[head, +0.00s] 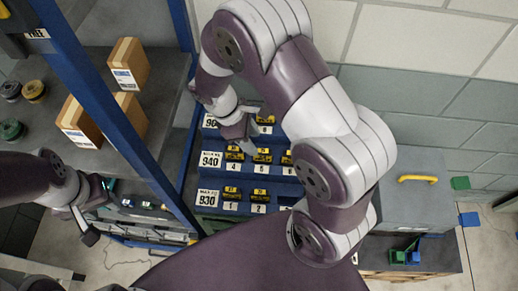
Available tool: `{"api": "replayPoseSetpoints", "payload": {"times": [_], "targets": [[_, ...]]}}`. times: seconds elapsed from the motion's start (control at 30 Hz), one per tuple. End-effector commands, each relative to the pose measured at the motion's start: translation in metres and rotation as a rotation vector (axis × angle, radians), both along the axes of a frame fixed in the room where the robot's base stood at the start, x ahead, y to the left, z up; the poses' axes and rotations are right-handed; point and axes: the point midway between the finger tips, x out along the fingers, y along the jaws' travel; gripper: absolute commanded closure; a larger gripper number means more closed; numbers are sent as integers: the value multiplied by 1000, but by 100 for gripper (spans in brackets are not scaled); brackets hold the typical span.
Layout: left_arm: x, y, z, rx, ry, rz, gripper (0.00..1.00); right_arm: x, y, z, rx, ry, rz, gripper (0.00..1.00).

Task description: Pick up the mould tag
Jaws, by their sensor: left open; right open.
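Several small yellow-and-black blocks sit in rows on a blue stepped rack (205,178), above number labels; one block (262,155) is in the middle row and another (259,197) in the lower row. I cannot tell which piece, if any, is the mould tag. My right gripper (252,138) is open over the rack's upper and middle rows, close to the blocks; its arm hides the rack's right side. My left gripper (98,214) is open at the lower left, away from the rack, in front of a lower shelf.
Cardboard boxes (129,62) and dark round spools (33,91) stand on a grey shelf (100,158) at left. A blue upright (110,95) separates it from the rack. A grey case (420,205) with a yellow handle (417,179) is at right.

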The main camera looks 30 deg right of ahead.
Motion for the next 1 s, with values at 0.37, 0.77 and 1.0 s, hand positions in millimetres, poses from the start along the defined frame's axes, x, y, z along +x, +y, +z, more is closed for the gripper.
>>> {"api": "replayPoseSetpoints", "payload": {"times": [0.37, 0.77, 1.0], "targets": [[0, 0, 34, 0, -1, 0, 57, -7, -21, -50, 1, 4, -2, 51], [0, 0, 34, 0, -1, 0, 57, -10, -28, -77, 2, -2, -2, 58], [0, 0, 34, 0, -1, 0, 57, -10, -28, -77, 2, -2, -2, 100]]}}
